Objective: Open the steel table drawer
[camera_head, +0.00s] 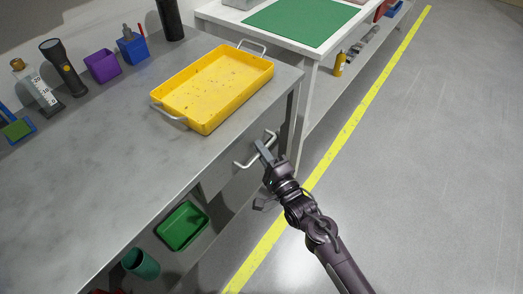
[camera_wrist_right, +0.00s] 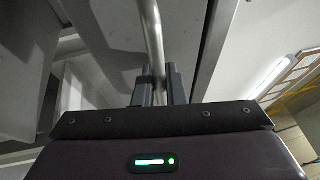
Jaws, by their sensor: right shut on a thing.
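The steel table (camera_head: 110,160) fills the left of the head view. Its drawer (camera_head: 222,178) sits under the table's front edge, with a pale bar handle (camera_head: 243,164). The handle also shows in the right wrist view (camera_wrist_right: 152,35), running down between the fingers. My right gripper (camera_head: 262,148) is shut on the drawer handle; its two fingers (camera_wrist_right: 158,85) stand either side of the bar in the wrist view. I cannot tell whether the drawer stands slightly out. My left gripper is not in view.
A yellow tray (camera_head: 212,88) lies on the table near its front edge. A green bin (camera_head: 182,226) and a green cup (camera_head: 140,263) sit lower down, below the tabletop. A white bench (camera_head: 312,60) stands beyond. The floor (camera_head: 430,180) at right is clear.

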